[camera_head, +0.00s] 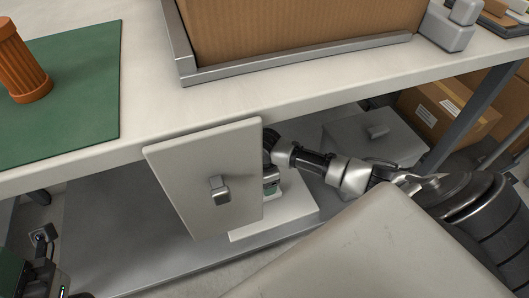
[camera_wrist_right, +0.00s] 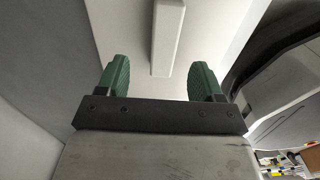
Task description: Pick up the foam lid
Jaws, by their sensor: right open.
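A white slab, which looks like the foam lid (camera_head: 303,207), lies low under the table in the head view, partly hidden behind a grey door panel. In the right wrist view the white surface (camera_wrist_right: 215,35) fills the top middle, with a raised white bar (camera_wrist_right: 167,40) on it. My right gripper (camera_wrist_right: 158,78) is open, its green-padded fingers spread on either side of the bar's near end. In the head view the right gripper (camera_head: 270,184) is over the slab, partly behind the panel. Dark parts at the lower left edge seem to be my left gripper (camera_head: 45,240); its jaws are unclear.
The grey door panel (camera_head: 185,190) with a knob stands open left of my right gripper. The table edge (camera_head: 330,90) runs above my right arm. The shelf's left part (camera_head: 120,220) is clear.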

